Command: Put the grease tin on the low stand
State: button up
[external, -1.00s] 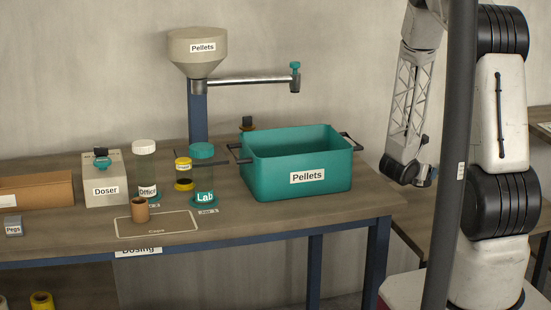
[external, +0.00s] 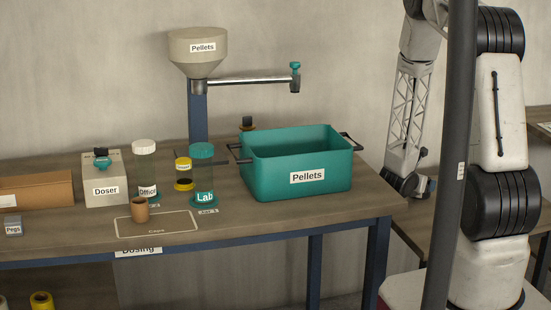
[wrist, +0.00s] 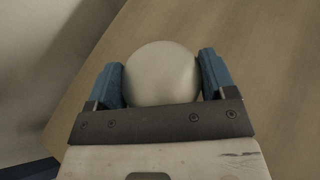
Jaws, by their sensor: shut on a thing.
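My gripper (wrist: 161,82) is shut on a round, pale, smooth-topped thing (wrist: 161,70), with a blue finger on either side of it. It looks like the grease tin, but no label shows. In the wrist view a brown wooden surface lies below it; I cannot tell whether the tin touches it. In the external view my gripper (external: 412,186) is low at the right, beyond the bench's right end, small and partly dark; the tin cannot be made out there. I cannot pick out the low stand in either view.
A teal Pellets bin (external: 297,176) with handles stands near the right end of the main bench (external: 260,222). Several jars, a Doser box (external: 105,190) and a brown cup (external: 140,211) stand further left. A dark upright post (external: 446,150) crosses in front of my arm.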

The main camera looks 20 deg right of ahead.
jog(key=shift+f, duration=0.15)
jog(key=o, duration=1)
jog(key=shift+r, duration=0.2)
jog(key=shift+s+a+r, duration=0.25)
jog(key=shift+s+a, duration=0.05)
jog(key=shift+a, duration=0.25)
jog(key=v, duration=0.4)
jog(key=shift+d+r, duration=0.15)
jog(key=shift+r, duration=0.1)
notch_tip(320, 180, up, 6)
jog(key=shift+r, duration=0.2)
